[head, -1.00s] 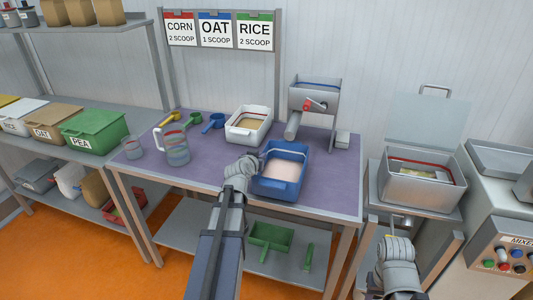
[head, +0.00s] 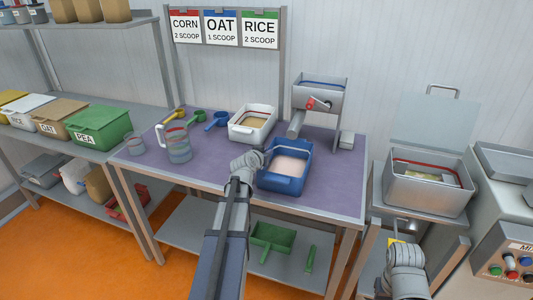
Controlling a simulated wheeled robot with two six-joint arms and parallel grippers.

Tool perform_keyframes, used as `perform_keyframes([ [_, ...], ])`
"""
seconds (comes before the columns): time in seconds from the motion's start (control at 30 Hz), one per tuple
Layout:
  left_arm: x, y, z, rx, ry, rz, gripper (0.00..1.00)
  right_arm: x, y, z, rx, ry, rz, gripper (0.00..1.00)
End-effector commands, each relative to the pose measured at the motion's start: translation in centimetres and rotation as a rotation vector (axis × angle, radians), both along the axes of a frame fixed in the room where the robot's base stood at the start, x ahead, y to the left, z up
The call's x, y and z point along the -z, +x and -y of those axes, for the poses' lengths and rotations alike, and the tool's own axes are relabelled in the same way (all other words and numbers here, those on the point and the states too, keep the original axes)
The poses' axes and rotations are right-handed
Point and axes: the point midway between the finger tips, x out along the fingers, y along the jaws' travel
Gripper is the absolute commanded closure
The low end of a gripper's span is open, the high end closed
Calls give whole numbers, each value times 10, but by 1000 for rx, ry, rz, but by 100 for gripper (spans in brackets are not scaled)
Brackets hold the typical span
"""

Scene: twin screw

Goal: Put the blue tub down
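The blue tub (head: 281,185) stands on the purple mat of the table, near its front edge, with a pale pinkish fill inside. My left gripper (head: 264,157) is at the tub's left rim. Its wrist hides the fingers, so I cannot see whether they grip the rim or are apart from it. My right gripper (head: 399,240) is low at the right, in front of the metal stand and away from the tub. Its finger opening is too small to make out.
A white tub (head: 234,131) stands behind the blue tub. A hand-cranked mill (head: 318,102) is at the back right, and a clear jug (head: 178,152) and scoops are at the left. A metal hopper box (head: 428,196) is to the right. Purple mat is free left of the tub.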

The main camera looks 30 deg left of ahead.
Motion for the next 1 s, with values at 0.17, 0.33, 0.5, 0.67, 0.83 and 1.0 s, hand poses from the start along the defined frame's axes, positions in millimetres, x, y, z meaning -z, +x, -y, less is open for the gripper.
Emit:
perform_keyframes([
  [0.17, 0, 0, 0, 0, 0, 0, 66, 0, 0, 0, 0, 0, 0, 50],
  [0.33, 0, 0, 0, 0, 0, 0, 66, 0, 0, 0, 0, 0, 0, 50],
  [0.5, -7, -4, 1, 0, 0, 0, 66, -7, 0, 0, 0, 0, 0, 50],
  [0.67, -20, -33, 9, -1, -1, 0, 66, -20, 0, 0, 0, 0, 0, 50],
  [0.83, -34, -66, 17, -1, -1, -1, 66, -34, 0, 0, 0, 0, 0, 50],
  [1.0, -44, -91, 22, -2, 1, 0, 66, -44, 0, 0, 1, 0, 0, 50],
])
